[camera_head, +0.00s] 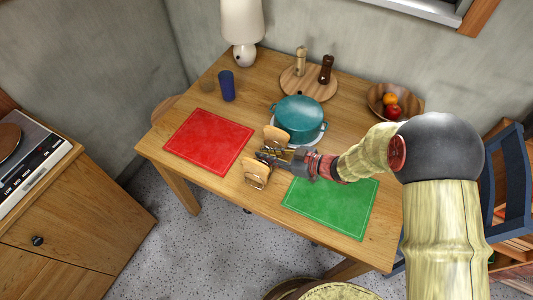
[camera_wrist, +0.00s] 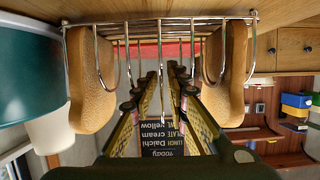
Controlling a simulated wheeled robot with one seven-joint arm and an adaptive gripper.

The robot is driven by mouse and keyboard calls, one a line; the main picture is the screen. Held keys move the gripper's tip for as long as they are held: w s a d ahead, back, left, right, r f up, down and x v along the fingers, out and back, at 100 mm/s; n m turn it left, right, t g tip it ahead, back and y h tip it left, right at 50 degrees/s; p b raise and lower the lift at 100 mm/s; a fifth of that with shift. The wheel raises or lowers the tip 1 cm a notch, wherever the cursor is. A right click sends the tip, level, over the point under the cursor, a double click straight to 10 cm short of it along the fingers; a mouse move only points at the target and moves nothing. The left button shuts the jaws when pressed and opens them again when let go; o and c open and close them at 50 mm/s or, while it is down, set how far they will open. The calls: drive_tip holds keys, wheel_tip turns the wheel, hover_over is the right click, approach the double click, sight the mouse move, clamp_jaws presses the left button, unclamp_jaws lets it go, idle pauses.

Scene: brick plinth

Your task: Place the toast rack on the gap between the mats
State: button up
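The wire toast rack (camera_head: 258,184) holds toast slices and stands upright on the wooden table, in the gap between the red mat (camera_head: 208,140) and the green mat (camera_head: 330,205). My gripper (camera_head: 279,157) reaches in from the right, low over the table, at the rack's middle. In the wrist view the picture is upside down; the rack (camera_wrist: 103,60) has a toast slice at each side, and my gripper's fingers (camera_wrist: 168,72) lie between them. A gap shows between the fingers, with a thin rack wire across it. I cannot see them pressing on it.
A teal pot (camera_head: 298,117) stands just behind the rack, close to my gripper. A blue cup (camera_head: 227,86), a lamp (camera_head: 242,30), a round board (camera_head: 310,84) with two mills and a fruit bowl (camera_head: 376,98) stand farther back. The table's front edge is close to the rack.

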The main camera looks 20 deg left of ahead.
idle(0.3)
drive_tip(key=shift+d+r, duration=0.1)
drive_tip(key=shift+r, duration=0.05)
drive_tip(key=w+p+v, duration=0.1)
drive_tip(key=p+v, duration=0.3)
drive_tip(key=v, duration=0.7)
drive_tip(key=shift+s+d+r, duration=0.2)
drive_tip(key=shift+s+d, duration=0.2)
drive_tip(key=shift+s, duration=0.1)
